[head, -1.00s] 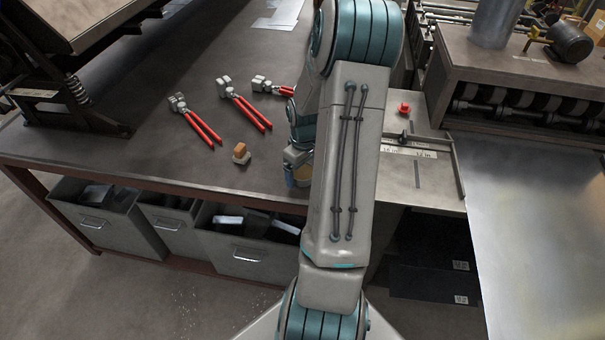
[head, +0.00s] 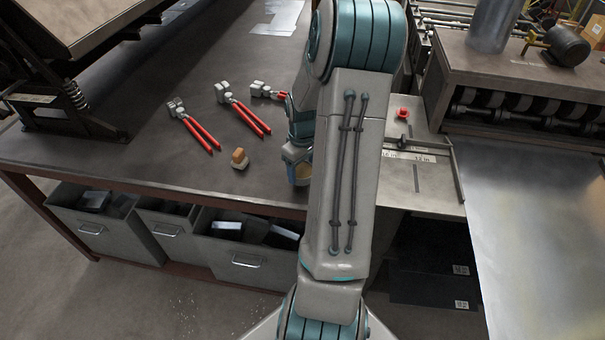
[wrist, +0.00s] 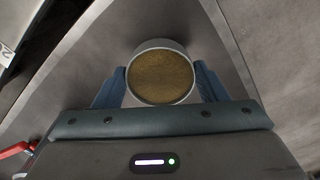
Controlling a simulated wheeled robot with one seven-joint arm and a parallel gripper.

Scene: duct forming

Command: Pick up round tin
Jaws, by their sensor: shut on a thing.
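The round tin (wrist: 161,76) shows in the wrist view as a pale metal rim around a flat brown, grainy top. My gripper (wrist: 159,70) has its two blue fingers on either side of the tin and is shut on it. In the head view my arm covers most of the gripper; only a blue and tan bit shows beside the arm, near the front edge of the bench. I cannot tell there whether the tin touches the bench top.
The grey bench (head: 130,150) holds several red-handled pliers (head: 195,128) and a small brown-topped block (head: 240,158) left of my gripper. Grey bins (head: 100,225) stand below. A roller machine (head: 530,90) and sheet metal (head: 530,220) are at right.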

